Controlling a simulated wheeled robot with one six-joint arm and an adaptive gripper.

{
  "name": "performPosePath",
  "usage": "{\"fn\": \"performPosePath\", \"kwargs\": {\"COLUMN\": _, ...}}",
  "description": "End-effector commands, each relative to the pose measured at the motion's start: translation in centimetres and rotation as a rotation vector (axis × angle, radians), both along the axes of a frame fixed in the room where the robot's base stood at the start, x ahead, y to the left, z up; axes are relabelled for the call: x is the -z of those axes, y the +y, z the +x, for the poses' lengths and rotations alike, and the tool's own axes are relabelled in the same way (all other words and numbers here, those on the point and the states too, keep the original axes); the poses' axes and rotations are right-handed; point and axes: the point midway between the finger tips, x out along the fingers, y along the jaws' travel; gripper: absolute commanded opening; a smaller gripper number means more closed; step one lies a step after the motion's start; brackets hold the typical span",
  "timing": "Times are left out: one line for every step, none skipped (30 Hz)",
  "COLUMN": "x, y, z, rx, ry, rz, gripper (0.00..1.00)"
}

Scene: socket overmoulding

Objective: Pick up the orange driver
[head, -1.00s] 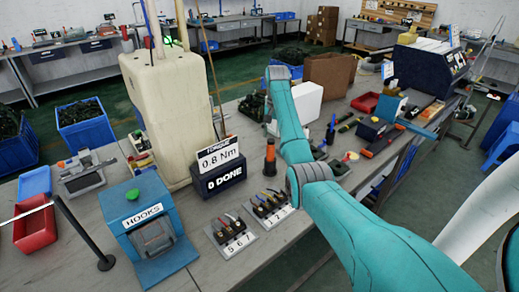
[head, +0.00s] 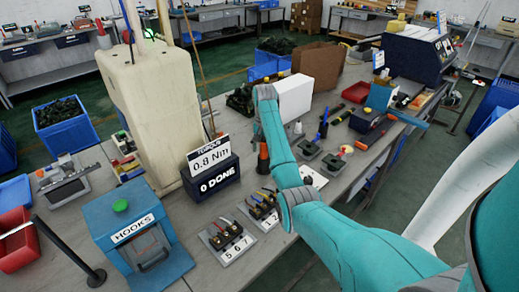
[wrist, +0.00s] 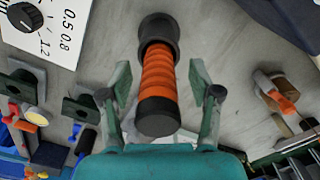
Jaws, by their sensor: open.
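The orange driver (wrist: 158,78) has a ribbed orange grip with black ends and stands between my gripper's fingers in the wrist view. My gripper (wrist: 160,93) is open, with one finger on each side of the driver and a visible gap on both sides. In the head view the driver (head: 263,158) stands on the bench, partly hidden behind my arm. My gripper cannot be made out in the head view.
The torque box (head: 212,180) stands just left of the driver. Terminal blocks on a numbered plate (head: 228,240) are in front. A white dial panel (wrist: 45,30) and small green stands (wrist: 80,108) lie nearby. A white box (head: 294,96) stands behind.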

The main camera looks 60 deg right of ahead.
Motion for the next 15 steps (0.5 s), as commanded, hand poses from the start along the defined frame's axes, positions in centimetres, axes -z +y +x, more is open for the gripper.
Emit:
{"fn": "performPosePath", "kwargs": {"x": 0.71, "y": 0.02, "z": -0.31, "rx": 0.002, "ry": 0.001, "rz": 0.001, "gripper": 0.63}}
{"fn": "performPosePath", "kwargs": {"x": 1.00, "y": 0.02, "z": -0.40, "rx": 0.002, "ry": 0.001, "rz": 0.001, "gripper": 0.63}}
{"fn": "performPosePath", "kwargs": {"x": 1.28, "y": 0.01, "z": -0.50, "rx": 0.003, "ry": 0.000, "rz": 0.000, "gripper": 0.63}}
{"fn": "performPosePath", "kwargs": {"x": 1.44, "y": 0.01, "z": -0.54, "rx": 0.003, "ry": 0.000, "rz": -0.001, "gripper": 0.63}}
{"fn": "performPosePath", "kwargs": {"x": 1.55, "y": 0.00, "z": -0.58, "rx": 0.003, "ry": -0.001, "rz": -0.001, "gripper": 0.63}}
{"fn": "performPosePath", "kwargs": {"x": 1.66, "y": 0.00, "z": -0.60, "rx": 0.003, "ry": -0.001, "rz": -0.001, "gripper": 0.63}}
{"fn": "performPosePath", "kwargs": {"x": 1.69, "y": 0.01, "z": -0.62, "rx": 0.003, "ry": -0.002, "rz": -0.002, "gripper": 0.63}}
{"fn": "performPosePath", "kwargs": {"x": 1.71, "y": 0.01, "z": -0.62, "rx": 0.003, "ry": -0.002, "rz": -0.002, "gripper": 0.63}}
{"fn": "performPosePath", "kwargs": {"x": 1.70, "y": 0.00, "z": -0.62, "rx": 0.003, "ry": -0.002, "rz": -0.002, "gripper": 0.63}}
{"fn": "performPosePath", "kwargs": {"x": 1.70, "y": 0.00, "z": -0.62, "rx": 0.003, "ry": -0.002, "rz": -0.002, "gripper": 0.63}}
{"fn": "performPosePath", "kwargs": {"x": 1.69, "y": 0.00, "z": -0.61, "rx": 0.003, "ry": -0.001, "rz": -0.001, "gripper": 0.63}}
{"fn": "performPosePath", "kwargs": {"x": 1.70, "y": 0.01, "z": -0.61, "rx": 0.003, "ry": -0.001, "rz": -0.001, "gripper": 0.63}}
{"fn": "performPosePath", "kwargs": {"x": 1.70, "y": 0.01, "z": -0.61, "rx": 0.003, "ry": -0.001, "rz": -0.001, "gripper": 0.58}}
{"fn": "performPosePath", "kwargs": {"x": 1.69, "y": 0.01, "z": -0.61, "rx": 0.003, "ry": -0.001, "rz": -0.001, "gripper": 0.50}}
{"fn": "performPosePath", "kwargs": {"x": 1.69, "y": 0.01, "z": -0.61, "rx": 0.003, "ry": -0.001, "rz": -0.001, "gripper": 0.40}}
